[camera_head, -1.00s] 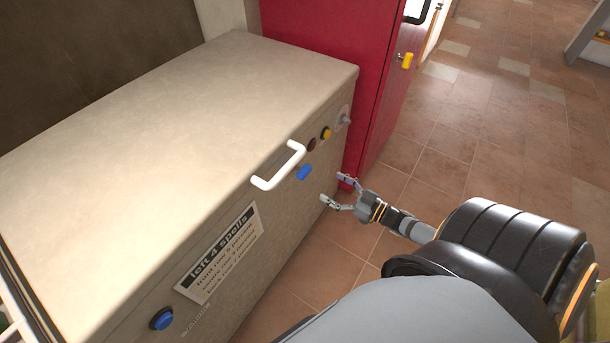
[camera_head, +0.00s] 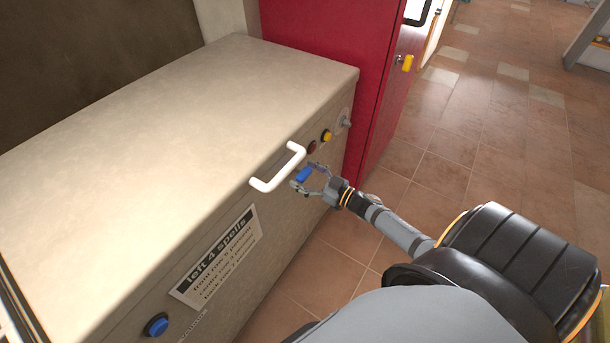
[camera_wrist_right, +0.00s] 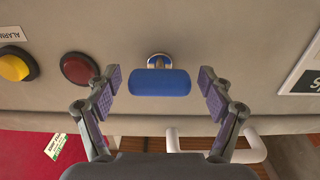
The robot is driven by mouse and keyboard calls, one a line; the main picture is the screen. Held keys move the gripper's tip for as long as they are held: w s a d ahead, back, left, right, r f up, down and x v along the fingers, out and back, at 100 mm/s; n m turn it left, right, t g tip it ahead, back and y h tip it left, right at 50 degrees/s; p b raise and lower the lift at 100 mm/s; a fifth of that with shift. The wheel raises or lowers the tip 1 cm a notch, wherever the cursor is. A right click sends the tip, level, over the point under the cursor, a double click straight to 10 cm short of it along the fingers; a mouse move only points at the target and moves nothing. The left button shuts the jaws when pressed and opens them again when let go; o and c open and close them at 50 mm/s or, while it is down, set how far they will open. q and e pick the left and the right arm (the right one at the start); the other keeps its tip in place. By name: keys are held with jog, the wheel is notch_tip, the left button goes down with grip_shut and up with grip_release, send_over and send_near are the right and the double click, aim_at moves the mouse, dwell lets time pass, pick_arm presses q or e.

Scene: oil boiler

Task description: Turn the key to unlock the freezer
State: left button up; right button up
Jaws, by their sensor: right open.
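The freezer (camera_head: 150,110) is a large beige chest with a white handle (camera_head: 280,170) on its front edge. A blue key (camera_head: 303,174) sticks out of its front panel, below the handle. In the right wrist view the blue key (camera_wrist_right: 160,83) sits on a round metal lock. My right gripper (camera_head: 305,178) is at the key. Its two open fingers (camera_wrist_right: 160,92) stand one on each side of the key, with a gap on both sides and no visible contact. My left gripper is not in view.
Beside the key are a red button (camera_wrist_right: 78,68) and a yellow button (camera_wrist_right: 15,65). A grey knob (camera_head: 346,121) sits near the panel's far end. A blue knob (camera_head: 156,325) is lower left, near a label (camera_head: 217,256). A red cabinet (camera_head: 320,75) stands behind. Tiled floor is free at right.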

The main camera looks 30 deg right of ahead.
jog(key=shift+c, duration=0.3)
jog(key=c, duration=1.1)
jog(key=shift+n, duration=0.4)
jog(key=n, duration=0.7)
jog(key=shift+n+p, duration=0.3)
jog(key=n, duration=0.4)
jog(key=shift+n, duration=0.3)
jog(key=n, duration=0.4)
jog(key=shift+n, duration=0.7)
